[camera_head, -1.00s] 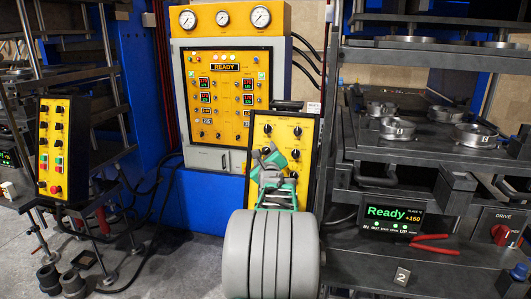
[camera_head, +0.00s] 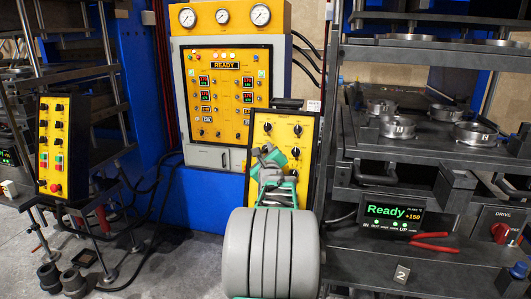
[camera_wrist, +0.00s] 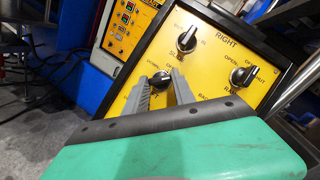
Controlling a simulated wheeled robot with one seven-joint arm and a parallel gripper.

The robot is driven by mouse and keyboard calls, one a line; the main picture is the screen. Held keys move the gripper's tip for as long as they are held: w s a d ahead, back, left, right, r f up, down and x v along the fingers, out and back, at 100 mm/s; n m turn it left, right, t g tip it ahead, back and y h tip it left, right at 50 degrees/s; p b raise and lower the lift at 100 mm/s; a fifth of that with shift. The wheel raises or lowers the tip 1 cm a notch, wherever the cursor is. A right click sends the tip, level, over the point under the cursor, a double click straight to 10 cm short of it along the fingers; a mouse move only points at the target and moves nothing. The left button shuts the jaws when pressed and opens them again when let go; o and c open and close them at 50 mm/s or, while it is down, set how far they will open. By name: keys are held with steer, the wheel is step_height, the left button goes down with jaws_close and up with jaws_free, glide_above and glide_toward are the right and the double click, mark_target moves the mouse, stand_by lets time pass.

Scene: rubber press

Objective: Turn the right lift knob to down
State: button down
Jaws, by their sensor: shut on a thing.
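The right control panel (camera_head: 310,126) is yellow with a black frame and several black knobs. It also shows in the wrist view (camera_wrist: 213,58), with the word RIGHT at its top. A black knob (camera_wrist: 161,79) sits low on the left between my grey fingertips, with labels around it partly covered. It appears to be the lift knob, but its name is hidden by a finger. My gripper (camera_wrist: 160,76) is shut on this knob. In the head view, my gripper (camera_head: 266,152) is in front of the panel and hides the knob.
Another knob (camera_wrist: 186,45) sits just above the held one, and one (camera_wrist: 243,76) is to its right. The dark press (camera_head: 430,150) with metal moulds stands close on the right. A yellow-fronted cabinet (camera_head: 190,100) reading READY stands behind.

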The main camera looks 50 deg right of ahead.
steer(key=shift+n+y, duration=0.3)
steer(key=shift+n, duration=0.2)
steer(key=n+y+b, duration=0.1)
steer(key=n, duration=0.2)
steer(key=shift+s+d+r, duration=0.1)
steer(key=n+y, duration=0.1)
steer(key=n, duration=0.1)
steer(key=n+y+p, duration=0.1)
steer(key=n, duration=0.1)
steer(key=shift+r+n+y, duration=0.3)
steer(key=shift+r+n, duration=0.05)
steer(key=shift+n, duration=0.05)
steer(key=n+g+p, duration=0.1)
steer(key=n, duration=0.1)
steer(key=n+g+y+p, duration=0.1)
steer(key=n+p, duration=0.1)
steer(key=n, duration=0.1)
steer(key=shift+d+r+y, duration=0.1)
steer(key=shift+r+y, duration=0.1)
steer(key=shift+y, duration=0.1)
steer(key=shift+w+n+g+y+p, duration=0.15)
steer(key=shift+n+g+p, duration=0.4)
steer(key=shift+n, duration=0.3)
steer(key=shift+w+n+g+y+p, duration=0.15)
steer(key=shift+n+g+p, duration=0.35)
steer(key=shift+n, duration=0.35)
steer(key=shift+s, duration=0.1)
steer(key=c, duration=1)
jaws_free()
steer(key=shift+c, duration=0.2)
